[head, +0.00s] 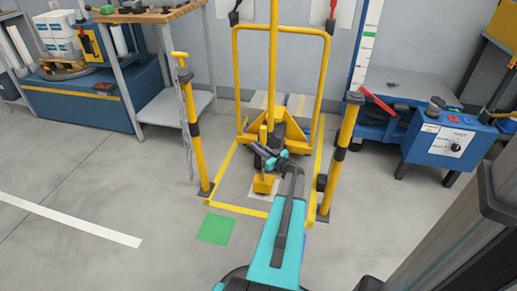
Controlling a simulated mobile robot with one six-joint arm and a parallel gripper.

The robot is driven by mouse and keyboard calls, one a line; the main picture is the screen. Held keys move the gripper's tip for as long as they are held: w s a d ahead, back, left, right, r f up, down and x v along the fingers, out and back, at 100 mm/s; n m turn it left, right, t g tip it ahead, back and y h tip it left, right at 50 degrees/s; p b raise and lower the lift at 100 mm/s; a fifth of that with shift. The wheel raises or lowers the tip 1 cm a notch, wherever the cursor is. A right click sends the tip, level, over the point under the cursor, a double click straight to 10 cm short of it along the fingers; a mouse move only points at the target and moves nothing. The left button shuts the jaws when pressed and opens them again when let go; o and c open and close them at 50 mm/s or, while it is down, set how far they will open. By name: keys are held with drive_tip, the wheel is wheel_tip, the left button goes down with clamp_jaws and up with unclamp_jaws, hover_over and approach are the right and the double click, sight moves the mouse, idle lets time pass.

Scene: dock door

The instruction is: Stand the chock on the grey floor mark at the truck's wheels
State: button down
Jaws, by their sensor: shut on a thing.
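The yellow chock (264,184) shows low in the middle of the head view, below my gripper, with a yellow upright part above it. My gripper (268,157) is shut on the chock, its jaws partly hidden by the wrist. A pale grey floor mark (283,209) lies under and around the chock in the picture. Whether the chock touches the floor there I cannot tell. The yellow truck (237,75) with its tall frame stands just behind. Its wheels are mostly hidden by its base and my arm.
A yellow line (222,172) frames the truck's bay. Yellow posts stand left (193,140) and right (340,155), the left with a hanging chain. A green floor square (216,228) lies in front. A blue control cabinet (440,145) is at right. The left foreground floor is clear.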

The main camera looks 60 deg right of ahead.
drive_tip(key=shift+f+b, duration=1)
drive_tip(key=shift+f, duration=0.7)
drive_tip(key=c, duration=1.8)
unclamp_jaws()
drive_tip(key=shift+f, duration=0.1)
drive_tip(key=shift+o, duration=0.2)
drive_tip(key=p+v, duration=0.3)
drive_tip(key=v, duration=0.9)
